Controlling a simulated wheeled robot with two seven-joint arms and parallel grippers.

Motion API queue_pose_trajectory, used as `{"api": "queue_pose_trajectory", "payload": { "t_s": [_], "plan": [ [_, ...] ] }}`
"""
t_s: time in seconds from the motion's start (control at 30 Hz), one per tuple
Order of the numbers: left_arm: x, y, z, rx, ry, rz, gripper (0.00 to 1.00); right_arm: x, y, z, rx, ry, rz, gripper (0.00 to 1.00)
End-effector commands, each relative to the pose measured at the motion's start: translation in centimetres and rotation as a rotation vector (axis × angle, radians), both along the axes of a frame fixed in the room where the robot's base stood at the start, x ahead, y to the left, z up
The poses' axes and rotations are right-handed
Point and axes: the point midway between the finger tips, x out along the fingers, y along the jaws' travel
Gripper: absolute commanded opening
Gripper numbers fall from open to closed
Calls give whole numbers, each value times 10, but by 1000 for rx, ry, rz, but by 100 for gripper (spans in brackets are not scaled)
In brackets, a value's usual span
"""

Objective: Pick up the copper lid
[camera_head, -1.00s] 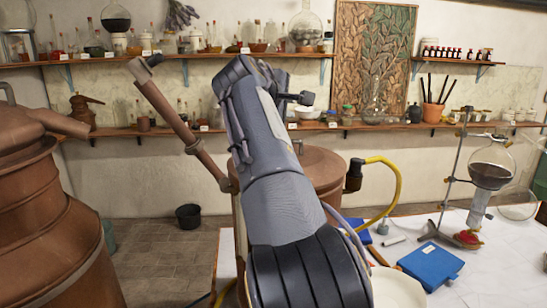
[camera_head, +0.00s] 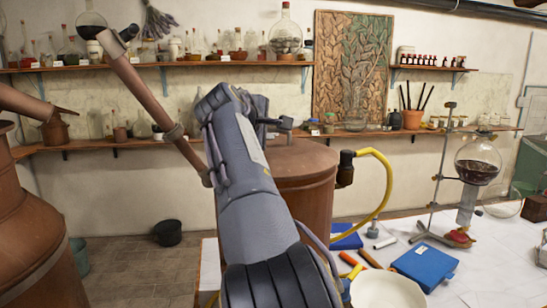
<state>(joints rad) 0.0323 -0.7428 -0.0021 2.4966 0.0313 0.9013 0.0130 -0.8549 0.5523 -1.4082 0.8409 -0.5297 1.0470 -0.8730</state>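A round copper vessel (camera_head: 315,200) stands behind my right arm near the middle of the head view. Its broad copper top (camera_head: 305,160) shows past the arm; I cannot tell whether this is a separate lid. My grey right arm rises from the bottom centre and covers the left part of the vessel. My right gripper (camera_head: 262,110) is at the arm's far end, in front of the vessel's upper area and wall. Its fingers are mostly hidden by the arm, so its opening and any contact cannot be told. My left gripper is out of view.
A slanted copper pipe (camera_head: 155,95) lies left of my arm. A large copper still (camera_head: 40,240) is at left. A yellow hose (camera_head: 385,185) curves right of the vessel. The white table (camera_head: 490,270) holds a blue box (camera_head: 425,265), white dish (camera_head: 385,292) and glassware stand (camera_head: 440,180).

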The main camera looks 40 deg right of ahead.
Motion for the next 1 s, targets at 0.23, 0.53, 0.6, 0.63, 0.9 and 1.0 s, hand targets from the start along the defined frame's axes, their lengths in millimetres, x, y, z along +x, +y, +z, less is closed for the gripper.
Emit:
{"api": "queue_pose_trajectory", "payload": {
  "t_s": [0.23, 0.53, 0.6, 0.63, 0.9, 1.0],
  "plan": [
    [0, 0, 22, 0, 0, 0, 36, 20, -25, -4, -2, 3, -4, 20],
    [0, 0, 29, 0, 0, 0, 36, 35, -47, -17, 1, 1, 2, 20],
    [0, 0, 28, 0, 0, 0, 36, 35, -47, -18, 1, 1, 2, 20],
    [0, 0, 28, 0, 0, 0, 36, 35, -47, -18, 0, 0, 2, 20],
    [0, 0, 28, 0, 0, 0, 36, 35, -46, -18, 0, 0, 2, 0],
    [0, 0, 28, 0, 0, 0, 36, 35, -46, -18, 1, 1, 2, 0]
  ]
}}
